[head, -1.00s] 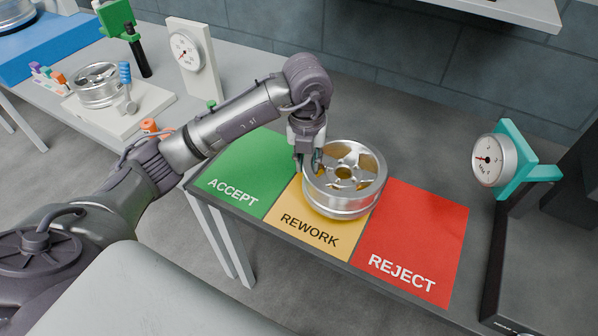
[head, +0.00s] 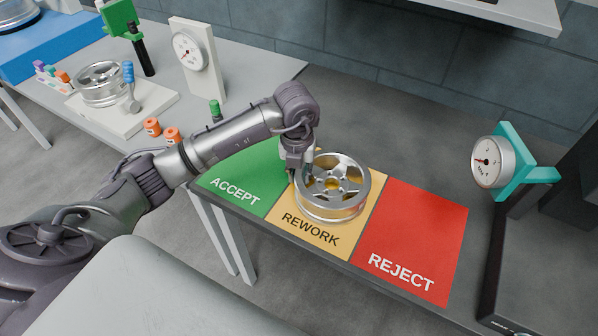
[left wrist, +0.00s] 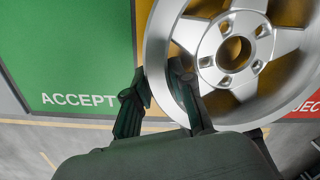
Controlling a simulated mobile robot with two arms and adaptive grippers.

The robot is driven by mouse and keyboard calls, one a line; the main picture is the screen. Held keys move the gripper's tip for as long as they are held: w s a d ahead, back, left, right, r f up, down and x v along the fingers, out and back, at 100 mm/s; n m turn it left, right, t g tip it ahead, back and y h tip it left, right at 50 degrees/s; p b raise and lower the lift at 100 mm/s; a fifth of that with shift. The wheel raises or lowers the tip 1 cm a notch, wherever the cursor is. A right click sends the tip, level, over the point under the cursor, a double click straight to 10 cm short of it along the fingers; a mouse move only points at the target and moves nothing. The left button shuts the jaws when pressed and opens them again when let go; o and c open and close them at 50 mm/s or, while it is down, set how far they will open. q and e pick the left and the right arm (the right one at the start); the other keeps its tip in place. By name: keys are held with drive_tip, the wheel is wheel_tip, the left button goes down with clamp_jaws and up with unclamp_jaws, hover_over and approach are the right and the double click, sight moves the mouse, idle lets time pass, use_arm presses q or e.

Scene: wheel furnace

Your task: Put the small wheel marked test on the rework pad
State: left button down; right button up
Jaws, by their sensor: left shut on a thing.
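A silver five-spoke wheel (head: 331,207) is over the yellow REWORK pad (head: 338,248), very near its surface; I cannot tell whether it touches. It looks about level. My left gripper (head: 302,175) is shut on the wheel's left rim. In the left wrist view the wheel (left wrist: 245,87) fills the upper right, and the fingers of my gripper (left wrist: 157,90) straddle its rim. No test marking is readable on it. My right gripper is not in view.
The green ACCEPT pad (head: 236,190) lies left and the red REJECT pad (head: 415,235) right. A teal-mounted gauge (head: 492,162) stands at the right. Another wheel (head: 100,88) sits on a white base on the left table, near a white gauge stand (head: 205,70) and orange items (head: 153,126).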

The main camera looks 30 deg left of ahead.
use_arm(q)
drive_tip(key=c, duration=1)
unclamp_jaws()
drive_tip(key=shift+r, duration=0.25)
wheel_tip(320, 180, up, 12)
drive_tip(key=shift+s+f+b, duration=0.15)
drive_tip(key=shift+s+b, duration=0.25)
drive_tip(key=shift+b, duration=0.05)
